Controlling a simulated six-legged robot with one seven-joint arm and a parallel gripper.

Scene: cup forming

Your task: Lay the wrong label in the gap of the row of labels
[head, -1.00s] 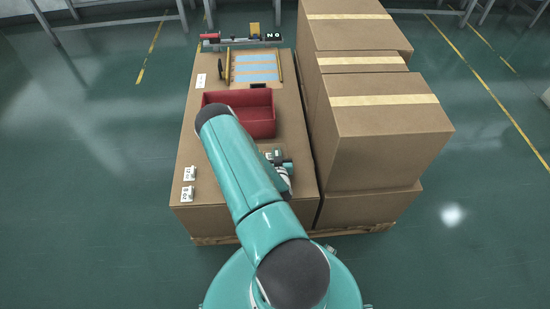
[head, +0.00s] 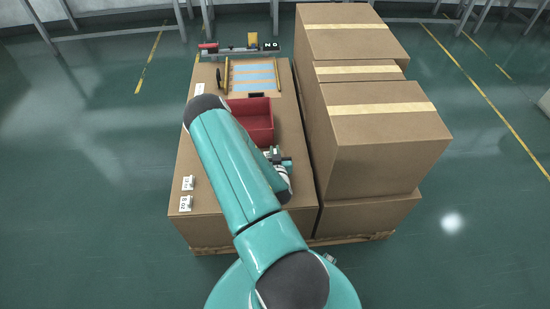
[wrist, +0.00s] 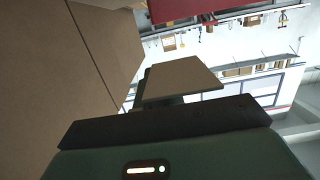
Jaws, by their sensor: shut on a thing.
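My gripper (head: 274,155) is low over the right side of the cardboard table top, just in front of the red bin. In the wrist view my gripper is shut on a flat tan-grey plate (wrist: 183,78), seen at a slant; I cannot tell whether it is the wrong label, and no print shows on it. Two white labels with dark print stand at the left front edge: a farther one (head: 187,183) and a nearer one (head: 185,203). My arm hides the table's left middle, so any gap there cannot be seen.
The red bin (head: 262,136) stands mid-table, partly behind my arm. Beyond it lie blue strips (head: 253,76) in a frame and a rail with a black sign (head: 268,46). Tall stacked cartons (head: 375,125) wall off the right side.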

